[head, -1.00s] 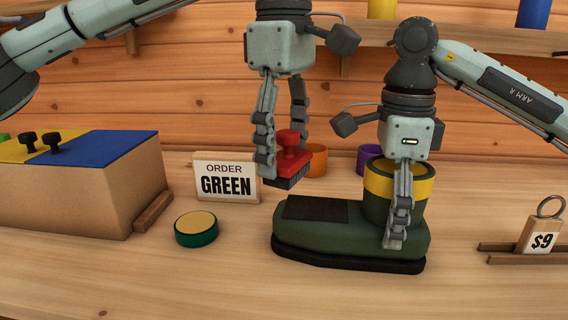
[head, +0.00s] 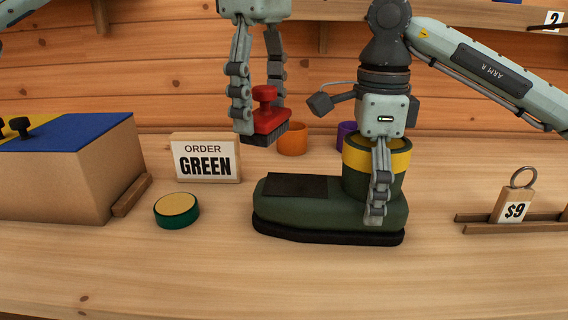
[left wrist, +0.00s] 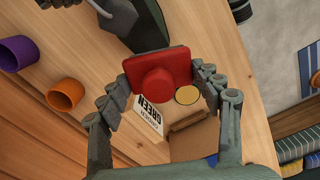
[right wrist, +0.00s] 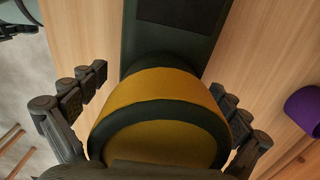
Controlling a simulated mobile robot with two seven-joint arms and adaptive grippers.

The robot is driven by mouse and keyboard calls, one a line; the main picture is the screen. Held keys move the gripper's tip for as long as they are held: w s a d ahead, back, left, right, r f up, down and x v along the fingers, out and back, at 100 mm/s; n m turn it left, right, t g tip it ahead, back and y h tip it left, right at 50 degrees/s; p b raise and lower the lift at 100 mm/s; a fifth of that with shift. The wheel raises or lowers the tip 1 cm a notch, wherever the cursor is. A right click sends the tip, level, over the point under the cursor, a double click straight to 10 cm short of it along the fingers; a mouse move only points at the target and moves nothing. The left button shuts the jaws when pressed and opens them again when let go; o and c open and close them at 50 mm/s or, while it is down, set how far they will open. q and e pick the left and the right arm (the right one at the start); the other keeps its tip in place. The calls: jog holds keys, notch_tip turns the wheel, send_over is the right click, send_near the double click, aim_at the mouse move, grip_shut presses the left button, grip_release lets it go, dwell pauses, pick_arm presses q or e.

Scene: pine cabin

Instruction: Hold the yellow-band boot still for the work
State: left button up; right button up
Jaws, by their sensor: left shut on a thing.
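The dark green boot (head: 330,212) stands upright on the wooden bench, toe to the left, with a yellow band (head: 398,160) around its shaft and a dark patch (head: 296,186) on the toe. My right gripper (head: 378,200) points down around the shaft. In the right wrist view its fingers (right wrist: 160,90) stand open on either side of the shaft, with a visible gap on the left. My left gripper (head: 262,122) is shut on a red brush (head: 266,118) with dark bristles. It holds the brush in the air, above and behind the toe.
A green tin (head: 177,210) with a tan top sits left of the boot. Behind it is an "ORDER GREEN" sign (head: 206,158). Orange (head: 292,140) and purple (head: 346,134) cups stand behind. The front bench is clear.

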aim_at(373, 144)
jog(key=shift+w+r, duration=0.1)
jog(key=shift+r, duration=0.35)
notch_tip(373, 144, up, 7)
jog(key=shift+f, duration=0.2)
